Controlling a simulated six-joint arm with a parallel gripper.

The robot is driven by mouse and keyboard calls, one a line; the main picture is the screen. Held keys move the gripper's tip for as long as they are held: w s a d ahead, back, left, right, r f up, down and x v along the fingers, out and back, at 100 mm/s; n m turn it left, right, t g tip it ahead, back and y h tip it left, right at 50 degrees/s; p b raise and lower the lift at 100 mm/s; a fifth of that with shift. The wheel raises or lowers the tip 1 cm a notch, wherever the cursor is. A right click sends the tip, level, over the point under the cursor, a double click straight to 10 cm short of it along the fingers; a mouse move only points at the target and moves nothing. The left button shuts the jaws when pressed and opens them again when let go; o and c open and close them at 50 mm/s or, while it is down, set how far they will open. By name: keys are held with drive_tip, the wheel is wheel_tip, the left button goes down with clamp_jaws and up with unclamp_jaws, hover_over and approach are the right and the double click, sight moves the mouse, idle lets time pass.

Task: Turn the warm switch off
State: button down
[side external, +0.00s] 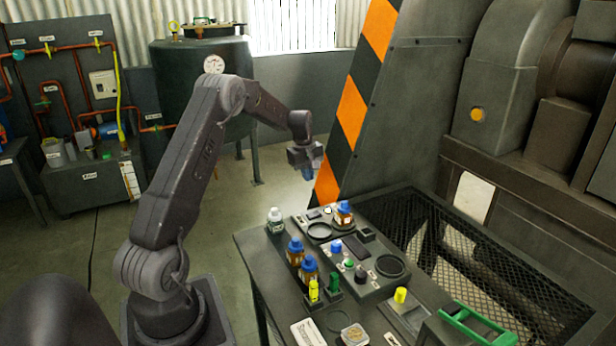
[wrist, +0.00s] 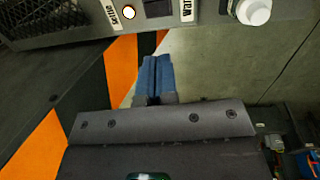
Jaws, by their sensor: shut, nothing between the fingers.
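My gripper (side external: 308,174) hangs in the air above and behind the far end of the control panel (side external: 366,262), clear of it. Its blue fingers (wrist: 154,75) are together in the wrist view, with nothing between them. At the top of the wrist view, a dark switch (wrist: 158,8) sits on the panel edge beside a partly cut-off label (wrist: 187,10) that seems to begin "WA". A lit round lamp (wrist: 129,12) is left of the switch. In the side view the switch (side external: 313,214) is small, and its position cannot be read.
A blue-capped bottle (side external: 344,214) stands at the panel's far end. A white bottle (side external: 275,220) and brown bottles (side external: 295,252) stand along its left side. A striped machine wall (side external: 362,90) rises behind. The air around the gripper is free.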

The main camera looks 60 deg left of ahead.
sight(316, 214)
drive_tip(key=shift+w, duration=0.1)
drive_tip(key=shift+w, duration=0.65)
drive_tip(key=f, duration=0.4)
drive_tip(key=w+f, duration=0.1)
drive_tip(key=f, duration=0.8)
drive_tip(key=shift+w+f, duration=0.35)
drive_tip(key=shift+f, duration=0.05)
drive_tip(key=shift+w+f, duration=0.1)
drive_tip(key=shift+f, duration=0.15)
